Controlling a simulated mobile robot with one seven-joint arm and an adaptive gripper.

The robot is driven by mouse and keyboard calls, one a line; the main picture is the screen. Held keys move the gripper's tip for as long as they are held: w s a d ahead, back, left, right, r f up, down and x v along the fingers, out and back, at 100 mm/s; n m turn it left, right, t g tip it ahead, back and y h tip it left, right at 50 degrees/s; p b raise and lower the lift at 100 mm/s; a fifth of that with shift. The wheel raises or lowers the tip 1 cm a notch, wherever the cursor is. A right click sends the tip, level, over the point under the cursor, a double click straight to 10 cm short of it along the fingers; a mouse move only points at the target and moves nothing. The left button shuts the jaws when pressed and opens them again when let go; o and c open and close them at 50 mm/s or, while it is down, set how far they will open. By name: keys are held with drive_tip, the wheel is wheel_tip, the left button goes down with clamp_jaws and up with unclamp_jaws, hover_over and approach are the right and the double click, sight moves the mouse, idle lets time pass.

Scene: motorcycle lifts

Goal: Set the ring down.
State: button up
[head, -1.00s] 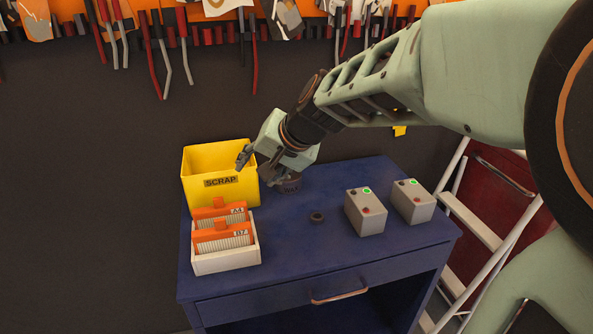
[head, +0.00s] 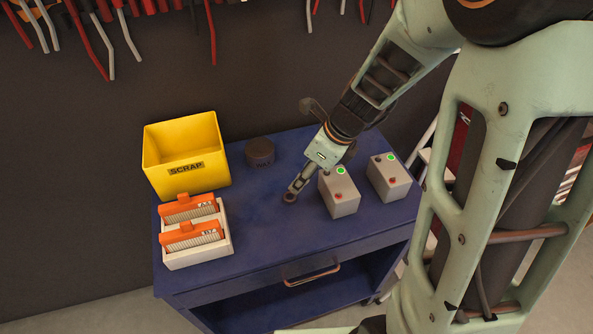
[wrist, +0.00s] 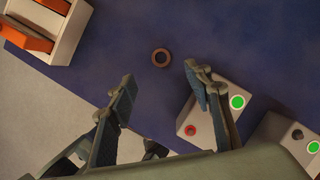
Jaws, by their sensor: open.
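The ring (head: 289,197) is small, dark and brownish. It lies flat on the blue cabinet top (head: 262,225), left of the nearer grey box. In the wrist view the ring (wrist: 161,58) shows whole, with its hole, just beyond and between the fingertips. My gripper (head: 293,189) points down at the ring in the head view and partly covers it there. In the wrist view my gripper (wrist: 158,74) is open, its fingers spread with nothing between them.
Two grey boxes with green lights, one nearer (head: 340,196) and one farther right (head: 390,178), stand close to my gripper's right. A yellow SCRAP bin (head: 187,155), a dark round canister (head: 260,152) and a white tray (head: 200,256) with orange-handled cards stand left.

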drive_tip(key=b, duration=0.1)
hover_over(294, 198)
drive_tip(key=f, duration=0.3)
drive_tip(key=d+f, duration=0.1)
drive_tip(key=shift+s+f, duration=0.35)
drive_tip(key=shift+s, duration=0.05)
drive_tip(key=x, duration=0.1)
drive_tip(key=b+x, duration=0.1)
drive_tip(key=x, duration=0.2)
drive_tip(key=shift+d+f, duration=0.2)
drive_tip(key=shift+f, duration=0.2)
drive_tip(key=shift+w+a+f, duration=0.15)
drive_tip(key=shift+a+f, duration=0.05)
drive_tip(key=shift+f, duration=0.2)
drive_tip(key=shift+c, duration=0.4)
clamp_jaws()
drive_tip(key=shift+r, duration=0.1)
